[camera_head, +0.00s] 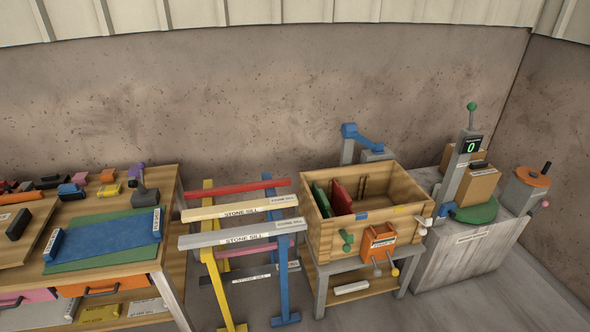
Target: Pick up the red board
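A red board (341,198) stands on edge inside an open wooden box (363,240), on its left side. A green board (321,200) stands beside it, nearer the box's left wall. The lower part of the red board is hidden by the box's front wall. A long red bar (238,188) also lies across the back of the trestles left of the box; I cannot tell which red piece the task names. Neither of my grippers is in view.
The box stands on a grey-legged stand (320,296). Blue and yellow trestles (282,290) hold stone sills (240,207). A workbench (168,183) with a blue mat (105,239) is left; a grey cabinet (455,261) with devices is right.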

